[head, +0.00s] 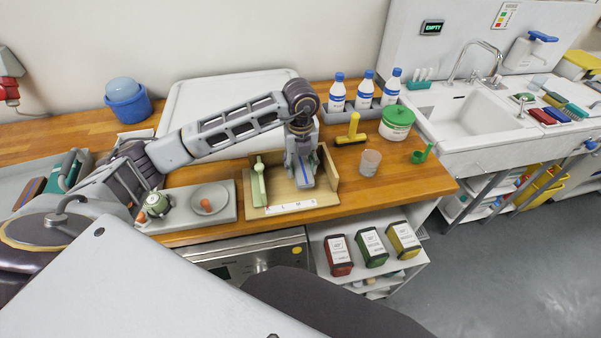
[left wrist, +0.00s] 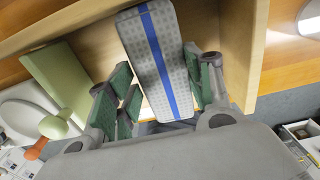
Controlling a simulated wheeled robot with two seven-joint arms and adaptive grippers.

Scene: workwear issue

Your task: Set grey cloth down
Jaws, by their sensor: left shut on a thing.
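The grey cloth (left wrist: 140,43) is a folded, padded-looking block with a blue stripe along its middle. My left gripper (left wrist: 163,84) has its green-padded fingers on either side of it and is shut on it. In the head view my left gripper (head: 302,170) points down over the wooden tray (head: 276,196), towards its right part. The cloth (head: 304,178) shows there between the fingers, partly hidden. I cannot tell whether it touches the tray floor. My right gripper is not in view.
The tray holds a green upright piece (head: 258,185) on its left and a lettered strip (head: 291,207) in front.

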